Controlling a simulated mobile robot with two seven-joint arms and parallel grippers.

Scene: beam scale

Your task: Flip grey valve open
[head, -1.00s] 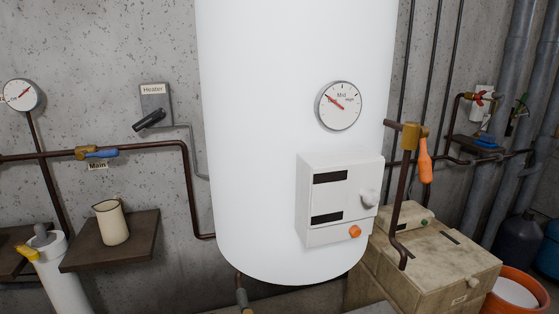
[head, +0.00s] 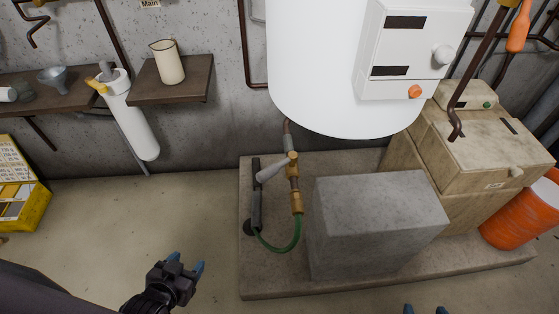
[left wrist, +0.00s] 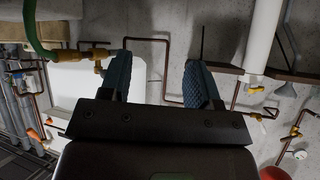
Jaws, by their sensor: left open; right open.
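The grey valve is a brass body with a grey lever (head: 271,171), below the white tank (head: 345,70). The lever slants down to the left from the brass body (head: 293,165), across the vertical pipe. A green hose (head: 282,248) loops from the brass fitting under it. My left gripper (head: 187,268) is open and empty, below and left of the valve, apart from it. Its two blue fingers show in the left wrist view (left wrist: 158,80), with brass fittings (left wrist: 98,54) beyond them; the lever is not clear there. My right gripper (head: 425,309) shows only blue fingertips at the bottom edge, open.
A concrete block (head: 375,225) stands right of the valve on a low plinth (head: 270,286). A dark upright pipe (head: 256,195) stands left of the valve. A shelf (head: 170,93) with a jug is at upper left.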

